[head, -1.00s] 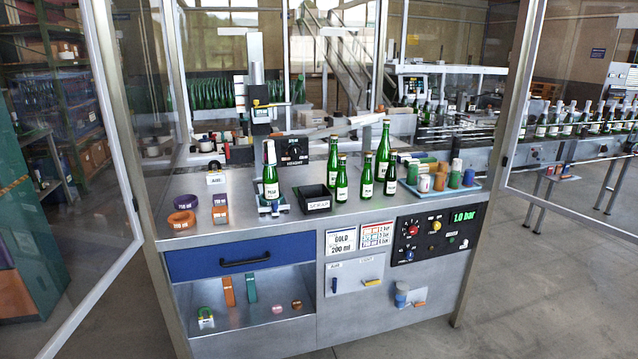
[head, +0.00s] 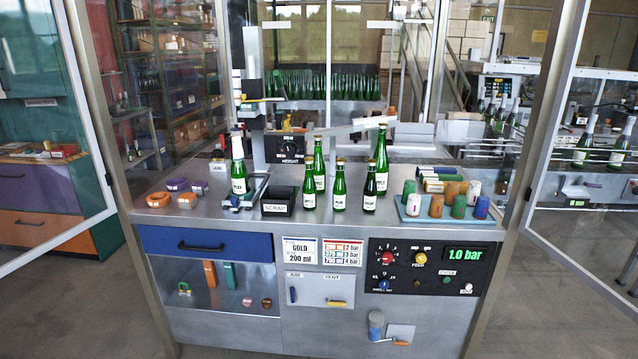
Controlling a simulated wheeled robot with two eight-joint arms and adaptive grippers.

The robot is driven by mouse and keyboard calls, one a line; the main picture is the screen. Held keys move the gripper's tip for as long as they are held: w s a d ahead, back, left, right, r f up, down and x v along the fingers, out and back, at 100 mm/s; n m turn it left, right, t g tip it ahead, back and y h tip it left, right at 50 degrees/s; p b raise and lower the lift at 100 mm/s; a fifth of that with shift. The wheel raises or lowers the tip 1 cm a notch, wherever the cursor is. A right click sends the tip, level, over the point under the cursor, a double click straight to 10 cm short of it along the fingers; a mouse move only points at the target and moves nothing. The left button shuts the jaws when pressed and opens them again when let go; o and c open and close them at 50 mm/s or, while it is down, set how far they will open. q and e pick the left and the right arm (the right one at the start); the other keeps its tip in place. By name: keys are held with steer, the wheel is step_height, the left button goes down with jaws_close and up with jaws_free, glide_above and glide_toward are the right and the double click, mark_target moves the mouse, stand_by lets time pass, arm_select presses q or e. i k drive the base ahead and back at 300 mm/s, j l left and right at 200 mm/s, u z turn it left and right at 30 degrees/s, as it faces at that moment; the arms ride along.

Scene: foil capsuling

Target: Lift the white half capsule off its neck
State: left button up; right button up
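The bottle (head: 239,178) with a white cover on its neck stands upright at the left-middle of the steel bench, at a small fixture (head: 240,203). The white half capsule (head: 237,131) appears to be that cover, sitting over the top of the neck. It is small here, and its lower edge is hard to make out. Neither of my grippers shows in the head view.
A black scrap bin (head: 279,205) stands right of the bottle, then several green bottles (head: 339,190). A blue tray (head: 440,212) of coloured capsules is at the right. Rings (head: 187,200) lie at the left. Glass doors (head: 568,150) stand open at both sides.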

mark_target(237, 150)
steer(key=l+u, duration=0.15)
steer(key=l, duration=0.4)
steer(key=k+l+u, duration=0.1)
steer(key=l, duration=0.45)
steer(key=i+j+z, duration=0.1)
steer(key=i+j, duration=0.7)
steer(key=i+j+z, duration=0.15)
steer(key=i+j, duration=0.25)
steer(key=j, duration=0.15)
steer(key=i+j, duration=0.35)
steer(key=j, duration=0.15)
steer(key=i+j+z, duration=0.15)
steer(key=i+j, duration=0.25)
steer(key=j, duration=0.1)
